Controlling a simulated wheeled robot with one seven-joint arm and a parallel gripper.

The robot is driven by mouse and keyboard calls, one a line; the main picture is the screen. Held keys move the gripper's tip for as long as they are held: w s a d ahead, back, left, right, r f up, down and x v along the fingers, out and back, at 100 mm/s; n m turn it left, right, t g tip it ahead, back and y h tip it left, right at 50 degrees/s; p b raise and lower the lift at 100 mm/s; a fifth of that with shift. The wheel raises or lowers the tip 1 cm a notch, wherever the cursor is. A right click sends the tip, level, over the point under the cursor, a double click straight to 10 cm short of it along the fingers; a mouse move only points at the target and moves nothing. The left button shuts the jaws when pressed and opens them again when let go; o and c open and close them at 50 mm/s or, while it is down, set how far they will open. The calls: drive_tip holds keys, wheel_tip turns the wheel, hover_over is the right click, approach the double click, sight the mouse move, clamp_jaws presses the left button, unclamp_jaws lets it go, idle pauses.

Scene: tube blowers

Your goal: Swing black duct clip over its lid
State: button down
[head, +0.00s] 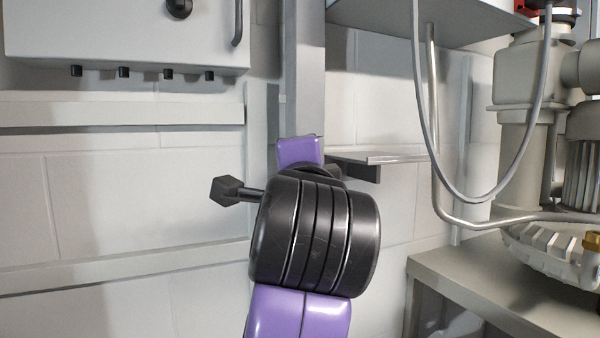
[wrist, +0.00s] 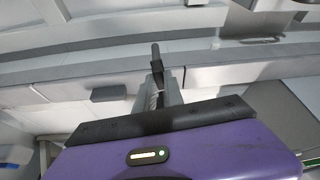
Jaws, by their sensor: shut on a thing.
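My gripper (wrist: 158,76) shows in the wrist view beyond its purple body and black crossbar. Its narrow fingers are close together on a slim dark bar, which looks like part of the black duct clip (wrist: 155,52). The rest of the clip and its lid cannot be made out. In the head view my purple and black arm fills the middle and hides my gripper. A black block on a short rod (head: 228,191) sticks out left of the arm; I cannot tell what it belongs to.
A white cabinet (head: 125,35) hangs at upper left, with wall rails (head: 120,112) below it. A grey pump (head: 522,130) stands on a bench (head: 480,285) at right. A hanging grey hose (head: 425,130) loops between my arm and the pump. A small shelf (head: 385,156) is behind my arm.

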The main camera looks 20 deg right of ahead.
drive_tip(key=shift+f+m+g, duration=0.1)
drive_tip(key=shift+m+g, duration=0.2)
drive_tip(key=shift+m, duration=0.5)
drive_tip(key=c, duration=1.4)
unclamp_jaws()
drive_tip(key=shift+c, duration=0.2)
drive_tip(key=b+v, duration=0.2)
drive_tip(key=v, duration=0.5)
drive_tip(key=shift+s, duration=0.4)
drive_tip(key=shift+a, duration=0.15)
